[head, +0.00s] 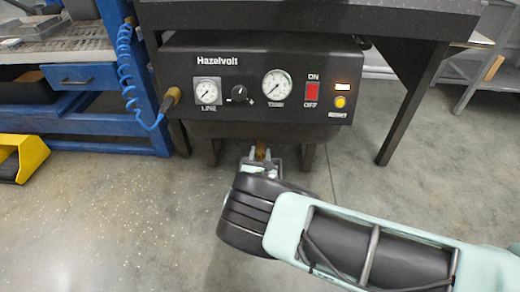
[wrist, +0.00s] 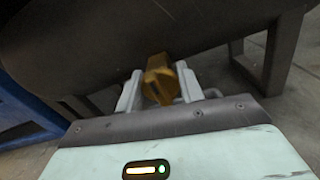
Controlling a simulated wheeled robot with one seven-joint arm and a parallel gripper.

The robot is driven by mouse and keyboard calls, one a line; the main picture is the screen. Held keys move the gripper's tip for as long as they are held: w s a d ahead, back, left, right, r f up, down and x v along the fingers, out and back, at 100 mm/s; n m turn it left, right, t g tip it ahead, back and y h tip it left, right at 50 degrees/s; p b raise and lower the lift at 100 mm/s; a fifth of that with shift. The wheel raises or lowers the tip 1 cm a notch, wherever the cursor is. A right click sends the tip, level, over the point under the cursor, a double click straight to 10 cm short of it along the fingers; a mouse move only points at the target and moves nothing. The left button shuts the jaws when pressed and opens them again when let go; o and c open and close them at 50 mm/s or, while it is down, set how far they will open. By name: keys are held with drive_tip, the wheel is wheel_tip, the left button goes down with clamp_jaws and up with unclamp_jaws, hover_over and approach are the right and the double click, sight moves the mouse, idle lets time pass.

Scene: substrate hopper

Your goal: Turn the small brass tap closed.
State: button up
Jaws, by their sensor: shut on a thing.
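The small brass tap (wrist: 160,80) sits on the underside of a dark rounded tank below the control panel. In the wrist view my gripper (wrist: 160,92) is around the tap, with one finger on each side, and is shut on it. In the head view the tap (head: 261,152) shows only as a small brass bit above my gripper (head: 262,160). My wrist hides the rest of it. The exact angle of the tap's handle is hard to tell.
The black Hazelvolt panel (head: 190,62) with gauges and a red switch (head: 312,91) is just above my gripper. A blue coiled hose (head: 125,70) hangs at its left. Dark legs (head: 400,110) stand nearby. The floor in front is clear; a yellow object (head: 30,155) lies far left.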

drive_tip(key=shift+s+m+p, duration=0.1)
drive_tip(key=shift+m+p, duration=0.2)
drive_tip(key=shift+m, duration=0.2)
drive_tip(key=o, duration=1)
drive_tip(key=shift+s+r+p, duration=0.1)
drive_tip(key=shift+s+p, duration=0.25)
drive_tip(key=s+p, duration=0.7)
drive_tip(key=s, duration=0.9)
drive_tip(key=shift+s+a+p, duration=0.3)
drive_tip(key=shift+s+p, duration=0.05)
